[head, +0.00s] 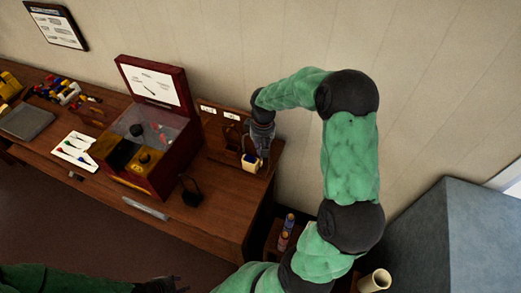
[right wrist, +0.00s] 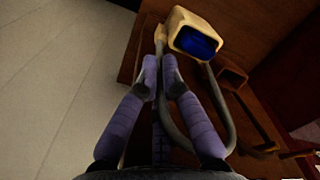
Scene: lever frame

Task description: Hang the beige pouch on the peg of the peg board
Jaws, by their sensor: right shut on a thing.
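The beige pouch (head: 249,166) is at the right end of the table in the head view, in front of the brown peg board (head: 214,128). In the right wrist view the pouch (right wrist: 182,22) shows its open mouth with something blue inside, and a grey strap loops below it. My right gripper (head: 262,151) is shut on the pouch; its fingertips (right wrist: 160,64) meet at the strap beside the pouch body. A brown square-ended piece (right wrist: 233,78) lies beside the strap; I cannot tell if it is the peg. My left gripper (head: 165,285) is dark and partly cut off at the bottom edge.
An open red box (head: 177,153) with a lid sheet stands left of the peg board. A small black item (head: 191,192) and a grey strip (head: 146,208) lie near the table's front edge. A blue-grey block (head: 455,235) stands at the right.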

